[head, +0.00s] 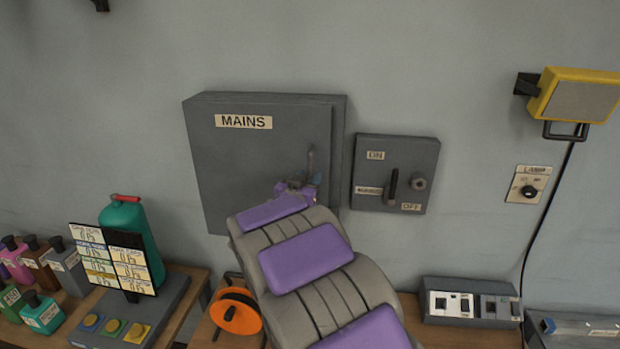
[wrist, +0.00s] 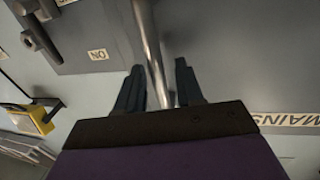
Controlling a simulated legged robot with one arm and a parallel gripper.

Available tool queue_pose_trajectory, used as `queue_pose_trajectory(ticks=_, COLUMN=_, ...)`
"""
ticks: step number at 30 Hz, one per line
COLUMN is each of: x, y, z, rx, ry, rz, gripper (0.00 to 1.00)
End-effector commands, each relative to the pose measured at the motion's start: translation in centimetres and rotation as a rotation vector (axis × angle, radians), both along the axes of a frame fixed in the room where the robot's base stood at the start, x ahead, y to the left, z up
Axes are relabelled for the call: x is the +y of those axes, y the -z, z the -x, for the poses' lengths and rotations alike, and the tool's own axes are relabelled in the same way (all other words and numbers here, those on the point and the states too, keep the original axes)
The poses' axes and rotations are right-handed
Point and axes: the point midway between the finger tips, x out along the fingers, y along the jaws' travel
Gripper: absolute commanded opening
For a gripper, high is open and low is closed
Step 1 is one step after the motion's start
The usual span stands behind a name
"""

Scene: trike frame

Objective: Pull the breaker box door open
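The grey breaker box (head: 338,160) labelled MAINS hangs on the wall, and its door (head: 245,165) looks shut. A metal bar handle (head: 311,158) stands upright near the door's right edge. My gripper (head: 298,187) is at the lower part of this handle, in front of the door. In the wrist view, turned over, the handle (wrist: 151,50) runs between the two dark fingers of my gripper (wrist: 158,85). The fingers are apart, with gaps showing beside the bar. My arm hides the box's lower right part.
An ON/OFF switch box (head: 430,170) is close right of the breaker box. A lamp switch (head: 528,184) and yellow lamp (head: 575,95) are farther right. Below stand an orange cable reel (head: 236,312), a green canister (head: 135,235) and a grey socket unit (head: 470,300). The wall left of the box is clear.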

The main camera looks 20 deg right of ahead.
Motion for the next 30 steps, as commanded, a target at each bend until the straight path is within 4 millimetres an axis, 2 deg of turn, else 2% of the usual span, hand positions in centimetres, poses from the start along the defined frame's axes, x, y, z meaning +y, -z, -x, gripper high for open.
queue_pose_trajectory(ticks=6, x=-1.04, y=-0.25, z=-0.95, rx=-0.005, ry=0.001, rz=0.002, gripper=0.37)
queue_pose_trajectory(ticks=14, x=-1.07, y=-0.21, z=-1.03, rx=-0.004, ry=0.0, rz=0.002, gripper=0.37)
queue_pose_trajectory(ticks=26, x=-1.03, y=-0.16, z=-1.08, rx=-0.002, ry=-0.001, rz=0.002, gripper=0.01)
queue_pose_trajectory(ticks=30, x=-1.02, y=-0.14, z=-1.11, rx=-0.002, ry=-0.001, rz=0.002, gripper=0.0)
